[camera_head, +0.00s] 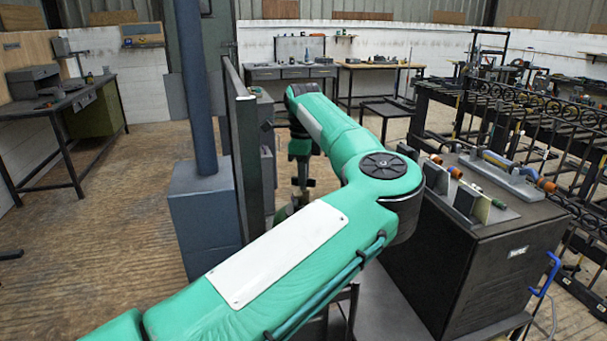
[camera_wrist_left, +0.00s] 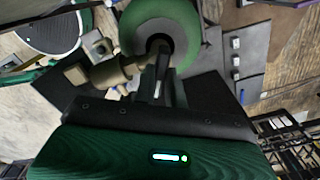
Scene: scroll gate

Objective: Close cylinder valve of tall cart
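My left arm crosses the head view, and its wrist hangs down behind the dark upright panel, with the left gripper (camera_head: 302,184) low and partly hidden. In the left wrist view, the dark fingers (camera_wrist_left: 160,78) reach toward a round green cylinder top (camera_wrist_left: 184,22). A brass-coloured valve body (camera_wrist_left: 112,73) sticks out left of the fingers. I cannot tell whether the fingers touch the valve, or whether they are open or shut. A bit of green (camera_head: 283,213) shows below the gripper in the head view. My right gripper is in neither view.
The tall dark panel (camera_head: 246,150) and a blue-grey post on a box base (camera_head: 205,215) stand left of the gripper. A black cabinet (camera_head: 470,255) with tools on top stands at right, beside a black rack (camera_head: 520,130). Open wooden floor (camera_head: 90,250) lies at left.

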